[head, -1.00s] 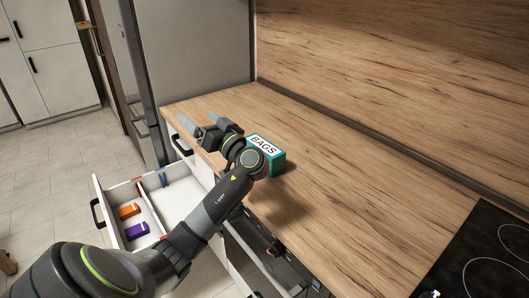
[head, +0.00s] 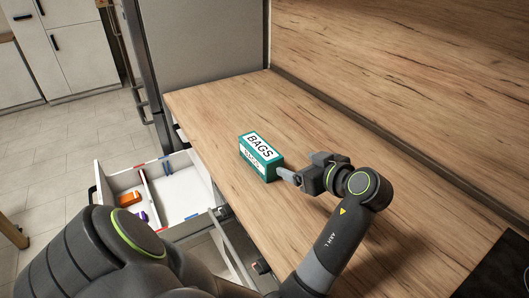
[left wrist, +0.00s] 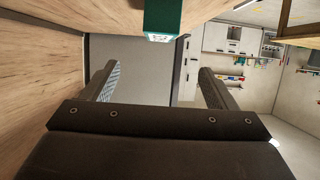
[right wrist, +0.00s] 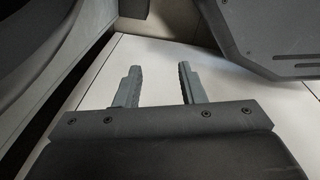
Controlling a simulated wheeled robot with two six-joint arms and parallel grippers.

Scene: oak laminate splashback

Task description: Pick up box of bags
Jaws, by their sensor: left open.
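The box of bags (head: 261,157) is a teal box with white "BAGS" labels, lying on the wooden counter. My left gripper (head: 302,167) is open and empty, just to the right of the box in the head view. Its near finger is very close to the box's right end; I cannot tell whether they touch. In the left wrist view the teal box (left wrist: 163,18) shows at the top edge, ahead of the spread fingers (left wrist: 160,82) and partly cut off. My right gripper (right wrist: 160,80) is open and empty in the right wrist view, and is not visible in the head view.
An open white drawer (head: 188,202) below the counter holds an orange item (head: 130,198) and a purple item. The wooden counter (head: 210,100) is clear around the box. A splashback runs along the right, and a dark hob corner (head: 505,272) is at lower right.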

